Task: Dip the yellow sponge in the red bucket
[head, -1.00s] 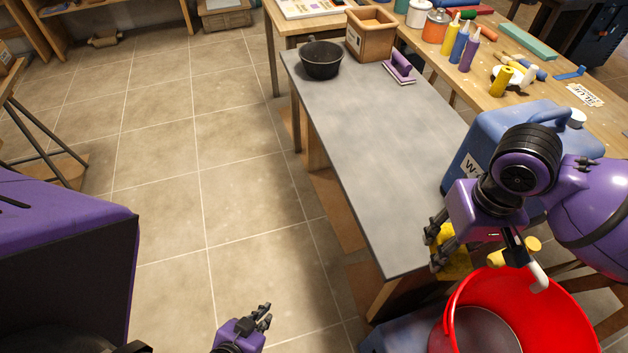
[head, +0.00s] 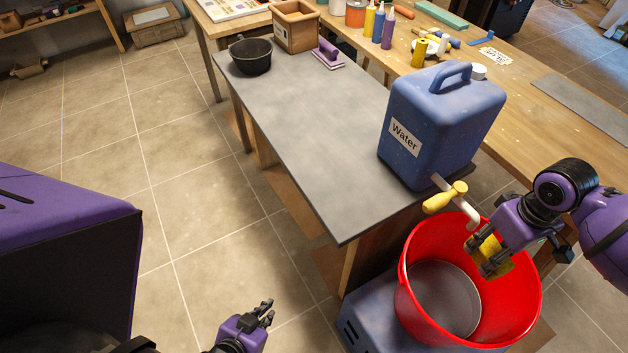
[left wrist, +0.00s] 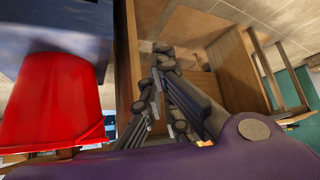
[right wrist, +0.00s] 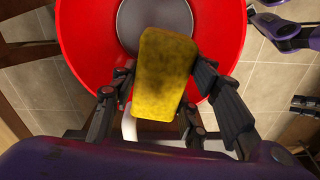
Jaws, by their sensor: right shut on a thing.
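The yellow sponge (head: 490,246) is held in my right gripper (head: 482,260), which is shut on it. In the right wrist view the sponge (right wrist: 163,72) sits between the fingers, with the bucket's grey bottom (right wrist: 140,18) beyond it. The red bucket (head: 408,290) stands upright on a blue support, and the sponge is over its right part. I cannot tell whether the sponge's lower end is below the rim. My left gripper (head: 269,311) is low over the floor, apart from the bucket and with nothing seen in it; its finger gap is unclear.
A blue water container (head: 430,120) stands at the end of the grey table (head: 310,110). Its yellow-handled tap (head: 445,198) juts over the bucket, close to my right gripper. A black bowl (head: 250,56), a wooden box (head: 296,30) and a purple float (head: 327,52) are at the far end.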

